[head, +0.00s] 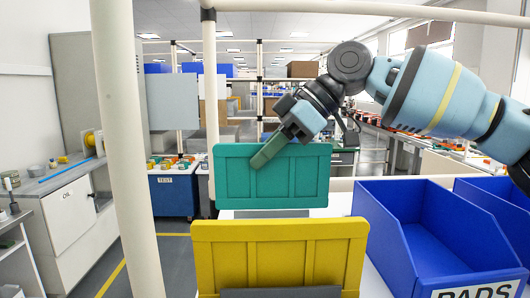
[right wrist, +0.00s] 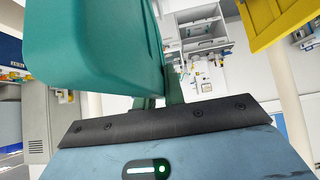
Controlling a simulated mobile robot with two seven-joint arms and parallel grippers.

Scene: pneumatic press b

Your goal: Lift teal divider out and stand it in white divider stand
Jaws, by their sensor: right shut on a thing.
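The teal divider (head: 300,175) is an upright panel behind the yellow one in the head view. In the right wrist view the teal divider (right wrist: 90,45) fills the upper left, close to the camera. My right gripper (head: 264,157) comes down from the upper right and is shut on the divider's top edge, left of its middle. Its fingers (right wrist: 163,95) show partly in the right wrist view. A grey patch lies under the divider's lower edge; I cannot tell whether they touch. I cannot make out the white divider stand. My left gripper is out of view.
A yellow divider (head: 280,258) stands upright in front of the teal one. A blue bin (head: 420,225) labelled PADS is at the right, on a white surface. A pale post (head: 126,150) rises at the left, another (head: 210,100) behind the teal divider.

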